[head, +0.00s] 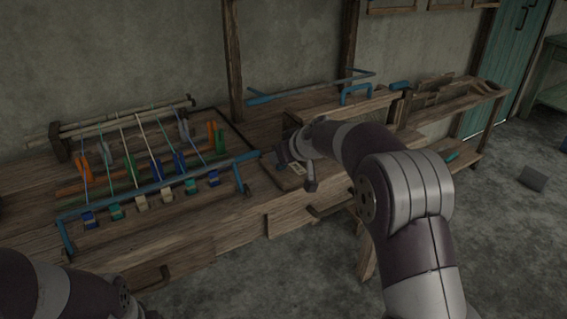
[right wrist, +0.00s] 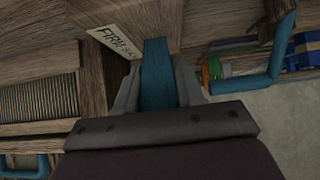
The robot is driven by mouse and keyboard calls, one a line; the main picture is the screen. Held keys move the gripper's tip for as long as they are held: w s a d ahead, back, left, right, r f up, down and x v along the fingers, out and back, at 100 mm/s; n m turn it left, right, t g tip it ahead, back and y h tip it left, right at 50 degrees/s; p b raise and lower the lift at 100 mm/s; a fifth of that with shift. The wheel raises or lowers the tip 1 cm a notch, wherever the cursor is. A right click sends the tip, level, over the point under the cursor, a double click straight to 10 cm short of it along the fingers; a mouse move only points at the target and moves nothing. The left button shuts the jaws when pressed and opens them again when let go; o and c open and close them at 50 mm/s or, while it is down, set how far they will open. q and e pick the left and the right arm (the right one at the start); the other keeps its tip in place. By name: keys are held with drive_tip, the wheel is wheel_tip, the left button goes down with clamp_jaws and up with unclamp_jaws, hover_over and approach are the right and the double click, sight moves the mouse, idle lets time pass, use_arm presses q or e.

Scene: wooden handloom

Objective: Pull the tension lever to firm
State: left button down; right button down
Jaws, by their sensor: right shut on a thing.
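The tension lever (right wrist: 156,58) is a flat blue bar in the right wrist view. My right gripper (right wrist: 158,80) is shut on it, with one grey finger on each side. A pale label (right wrist: 112,42) reading "FIRM" with more, unclear letters lies just left of the lever's upper end.
The loom (head: 160,187) with coloured threads, weights and a blue front bar stands on the left. A blue handle (head: 356,93) and a long blue rod (head: 315,88) are behind my right arm. Open concrete floor (head: 510,220) lies to the right.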

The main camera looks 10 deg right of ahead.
drive_tip(key=shift+f, duration=0.15)
drive_tip(key=c, duration=1)
unclamp_jaws()
drive_tip(key=shift+s, duration=0.1)
drive_tip(key=v, duration=1.2)
drive_tip(key=shift+s+d+r+p, duration=0.15)
drive_tip(key=shift+s+r+p, duration=0.15)
drive_tip(key=shift+p, duration=0.1)
